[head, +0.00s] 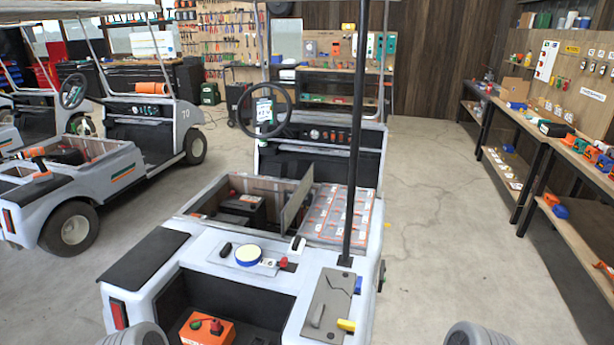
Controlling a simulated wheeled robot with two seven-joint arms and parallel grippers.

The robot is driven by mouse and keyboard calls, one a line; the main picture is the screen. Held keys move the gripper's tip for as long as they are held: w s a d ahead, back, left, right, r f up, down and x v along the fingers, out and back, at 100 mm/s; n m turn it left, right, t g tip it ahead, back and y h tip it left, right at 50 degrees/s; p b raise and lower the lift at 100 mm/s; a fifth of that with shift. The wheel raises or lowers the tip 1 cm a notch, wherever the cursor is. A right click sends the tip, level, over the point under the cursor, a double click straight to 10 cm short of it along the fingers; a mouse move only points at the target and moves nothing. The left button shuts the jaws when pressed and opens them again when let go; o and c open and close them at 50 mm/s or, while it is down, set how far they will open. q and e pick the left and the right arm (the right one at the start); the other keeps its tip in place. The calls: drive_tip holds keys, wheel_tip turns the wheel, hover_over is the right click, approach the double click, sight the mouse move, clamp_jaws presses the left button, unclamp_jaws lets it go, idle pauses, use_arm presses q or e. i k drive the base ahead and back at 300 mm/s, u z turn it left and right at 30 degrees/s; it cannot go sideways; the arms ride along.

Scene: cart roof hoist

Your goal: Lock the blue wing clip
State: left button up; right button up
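A small blue clip (358,285) stands at the right edge of a dark grey plate (328,297) on the cart's rear deck, beside the foot of a black roof post (357,150). It is too small to tell whether its wing is locked or loose. A yellow clip (346,325) sits at the plate's near right corner. A grey handle-like piece (317,316) lies on the plate's near left. Neither of my grippers is in the head view; only rounded grey parts, apparently of my arms, show at the bottom edge.
The white cart's deck also holds a blue round piece with a pale yellow top (249,254) and a red knob (283,262). An orange box (207,329) sits in the rear bay. Shelves (548,150) line the right wall. The floor (450,220) right of the cart is clear.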

sight(359, 279)
drive_tip(key=z, duration=2.05)
drive_tip(key=i, duration=1.45)
drive_tip(key=u, duration=2.35)
